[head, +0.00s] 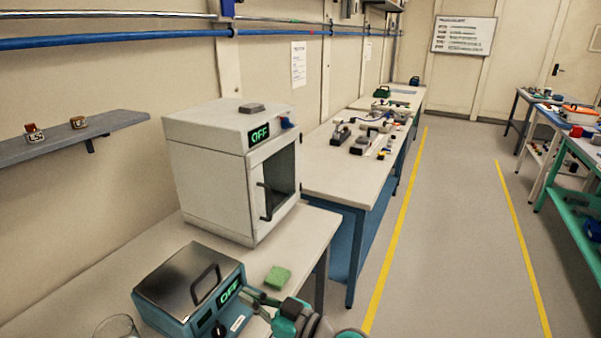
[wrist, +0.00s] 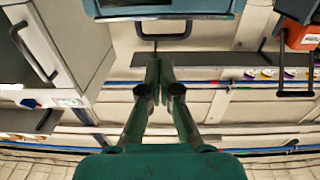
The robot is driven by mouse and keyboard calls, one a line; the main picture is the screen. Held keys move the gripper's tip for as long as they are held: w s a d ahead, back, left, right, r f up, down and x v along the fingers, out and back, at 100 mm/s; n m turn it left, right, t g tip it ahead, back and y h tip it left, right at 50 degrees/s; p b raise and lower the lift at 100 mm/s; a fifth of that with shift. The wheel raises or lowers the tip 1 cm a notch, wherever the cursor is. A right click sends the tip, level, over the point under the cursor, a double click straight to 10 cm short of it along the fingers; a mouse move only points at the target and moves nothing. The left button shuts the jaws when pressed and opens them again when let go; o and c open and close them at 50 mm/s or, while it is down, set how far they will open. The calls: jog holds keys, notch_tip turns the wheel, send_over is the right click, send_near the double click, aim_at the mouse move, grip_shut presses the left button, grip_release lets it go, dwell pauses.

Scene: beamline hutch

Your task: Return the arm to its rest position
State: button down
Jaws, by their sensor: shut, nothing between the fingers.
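My gripper (head: 247,296) is low in the head view, beside the front right corner of the teal metal-lidded box. Part of my arm is cut off by the bottom edge. In the wrist view my gripper (wrist: 159,66) has its two dark fingers together at the tips, with nothing between them. The fingers point toward a blue-edged unit with a handle (wrist: 160,34). I cannot tell whether they touch it.
The teal box (head: 175,280) and a white cabinet (head: 205,185) both show OFF. A green sponge (head: 278,277) and a glass beaker (head: 118,326) are close by. The floor aisle (head: 450,230) is clear.

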jog(key=s+d+f+m+t+h, duration=0.2)
jog(key=s+d+f+m+h, duration=0.1)
jog(key=d+f, duration=0.3)
jog(key=s+d+f+m+t+h, duration=0.2)
jog(key=s+d+f+m, duration=0.15)
jog(key=f, duration=0.35)
jog(key=s+d+f+m+t+h, duration=0.2)
jog(key=s+d+f+m+h, duration=0.2)
jog(key=s+d+f+h, duration=0.5)
jog(key=s+d+r+m, duration=0.2)
jog(key=s+d, duration=0.9)
jog(key=s, duration=0.3)
jog(key=s+d+r+t+h, duration=0.1)
jog(key=s+d+r+h, duration=0.1)
jog(key=s+r, duration=0.6)
jog(key=s+d+m, duration=0.1)
jog(key=s, duration=0.4)
jog(key=shift+r+h, duration=0.35)
jog(key=shift+h, duration=0.05)
